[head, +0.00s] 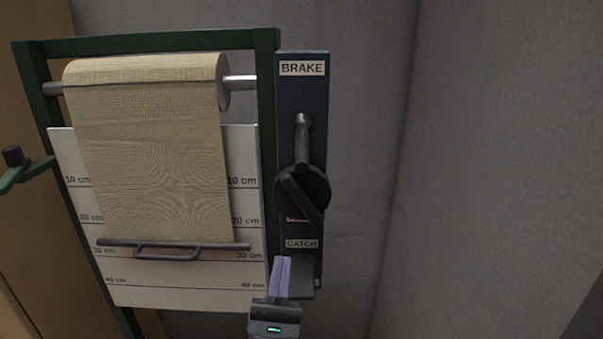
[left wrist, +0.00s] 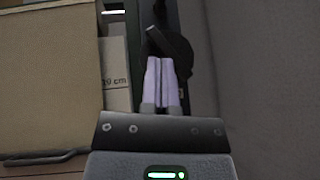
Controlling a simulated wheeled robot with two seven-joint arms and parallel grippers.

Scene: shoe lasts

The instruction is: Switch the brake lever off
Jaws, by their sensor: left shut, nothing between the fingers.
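The brake lever (head: 302,145) is on a dark panel (head: 287,105) labelled BRAKE at its top. Its grey bar points up from a round black hub (head: 310,190). My left gripper (head: 282,260) is shut and empty, its pale purple fingers together, in front of the lower panel near the CATCH label and below the hub. In the left wrist view the shut fingers (left wrist: 161,62) point up toward a black part of the lever (left wrist: 168,42); contact cannot be told. My right gripper is not in view.
A green frame (head: 268,130) holds a roll of tan cloth (head: 150,150) left of the panel, over a white board (head: 245,200) with cm marks. A dark bar with a handle (head: 170,250) crosses the cloth's lower edge. Right of the panel is bare grey wall.

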